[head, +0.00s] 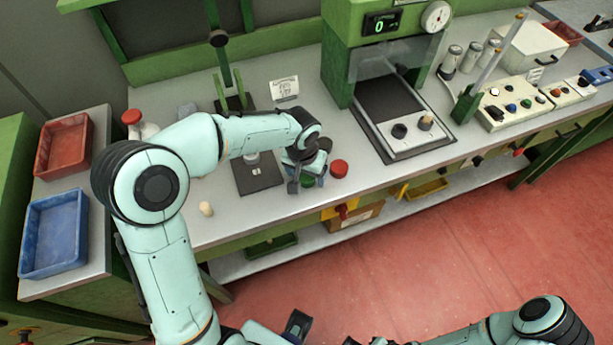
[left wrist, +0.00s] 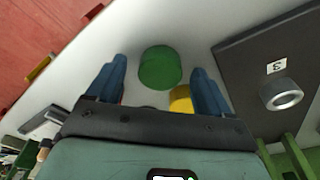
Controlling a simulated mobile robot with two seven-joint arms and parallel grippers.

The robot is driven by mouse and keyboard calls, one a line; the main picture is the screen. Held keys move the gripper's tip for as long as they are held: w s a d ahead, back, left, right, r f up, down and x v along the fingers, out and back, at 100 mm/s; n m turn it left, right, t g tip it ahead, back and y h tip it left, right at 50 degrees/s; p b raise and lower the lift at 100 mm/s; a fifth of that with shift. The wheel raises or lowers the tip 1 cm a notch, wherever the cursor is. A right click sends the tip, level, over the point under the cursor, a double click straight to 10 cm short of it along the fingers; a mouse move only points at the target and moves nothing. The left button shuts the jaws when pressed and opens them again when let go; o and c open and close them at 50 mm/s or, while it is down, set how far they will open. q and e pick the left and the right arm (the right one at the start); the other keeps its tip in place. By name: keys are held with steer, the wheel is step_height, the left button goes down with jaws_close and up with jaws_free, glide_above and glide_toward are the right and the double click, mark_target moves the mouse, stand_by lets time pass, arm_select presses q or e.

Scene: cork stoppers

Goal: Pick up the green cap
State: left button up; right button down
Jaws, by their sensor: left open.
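The green cap (head: 308,182) sits on the grey bench top near its front edge, partly hidden by my left gripper (head: 307,177) in the head view. In the left wrist view the round green cap (left wrist: 160,68) shows whole, ahead of and between the two blue fingers of my left gripper (left wrist: 159,84). The fingers are apart and do not touch the cap.
A red cap (head: 339,168) lies close to the right of the green cap. A yellow object (left wrist: 181,99) shows near the left fingers. A dark plate (head: 257,179) lies left of the gripper. A cork-coloured stopper (head: 206,208) stands near the front edge.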

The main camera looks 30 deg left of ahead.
arm_select(q)
steer(key=c, duration=1.1)
steer(key=shift+r, duration=0.1)
